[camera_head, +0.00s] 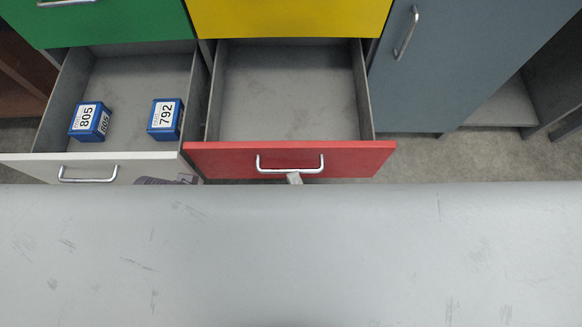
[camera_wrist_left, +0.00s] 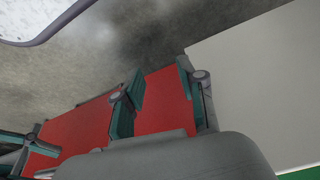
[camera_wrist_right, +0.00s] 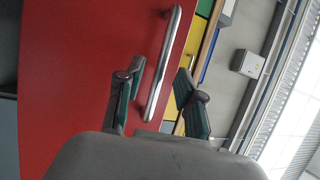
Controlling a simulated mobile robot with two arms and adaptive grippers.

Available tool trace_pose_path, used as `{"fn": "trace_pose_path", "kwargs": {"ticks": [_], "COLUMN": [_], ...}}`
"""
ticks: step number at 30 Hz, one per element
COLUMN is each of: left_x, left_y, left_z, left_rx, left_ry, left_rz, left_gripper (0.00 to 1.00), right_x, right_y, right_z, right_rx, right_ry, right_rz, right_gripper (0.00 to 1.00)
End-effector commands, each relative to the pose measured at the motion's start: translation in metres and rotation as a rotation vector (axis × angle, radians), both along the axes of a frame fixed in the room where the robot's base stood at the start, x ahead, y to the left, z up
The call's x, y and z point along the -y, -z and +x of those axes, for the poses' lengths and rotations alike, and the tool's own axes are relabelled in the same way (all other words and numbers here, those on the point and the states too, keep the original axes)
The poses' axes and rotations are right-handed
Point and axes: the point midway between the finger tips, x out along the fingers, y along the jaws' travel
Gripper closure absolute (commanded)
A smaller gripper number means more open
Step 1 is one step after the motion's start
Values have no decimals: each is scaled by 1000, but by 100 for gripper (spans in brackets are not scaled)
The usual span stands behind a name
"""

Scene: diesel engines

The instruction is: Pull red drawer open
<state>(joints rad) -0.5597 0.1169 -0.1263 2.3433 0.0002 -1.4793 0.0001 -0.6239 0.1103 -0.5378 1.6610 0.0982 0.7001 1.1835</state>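The red drawer (camera_head: 230,160) is pulled out under the yellow front, and its grey inside is empty. Its silver bar handle (camera_head: 290,170) is on the front. In the left wrist view, my left gripper (camera_wrist_left: 163,95) is open and empty, in front of the red drawer front (camera_wrist_left: 85,128).
A white-fronted drawer (camera_head: 130,165) stands open at left, holding two blue boxes (camera_head: 90,120) (camera_head: 165,118). A blue-grey door (camera_head: 430,70) is at right. The grey tabletop (camera_head: 300,255) fills the foreground and is bare.

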Motion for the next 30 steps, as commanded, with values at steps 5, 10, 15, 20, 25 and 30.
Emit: {"fn": "trace_pose_path", "kwargs": {"ticks": [5, 10, 15, 20, 25, 30], "left_x": [0, 0, 0, 0, 0, 0], "left_y": [0, 0, 0, 0, 0, 0], "left_z": [0, 0, 0, 0, 0, 0], "left_rx": [-1, -1, -1, -1, -1, -1], "left_ry": [0, 0, 0, 0, 0, 0], "left_rz": [1, 1, 1, 1, 1, 1], "left_gripper": [60, 60, 60, 60, 60, 60], "right_x": [15, 27, 32, 33, 33, 33], "right_y": [8, 13, 15, 15, 15, 15], "right_z": [-38, -64, -76, -78, -78, -78], "right_rx": [-5, -4, -1, 0, 0, 0], "right_ry": [-4, -1, -1, 0, 0, 0], "right_rz": [-2, -1, -1, 1, 1, 1], "right_gripper": [63, 63, 63, 63, 63, 63]}}
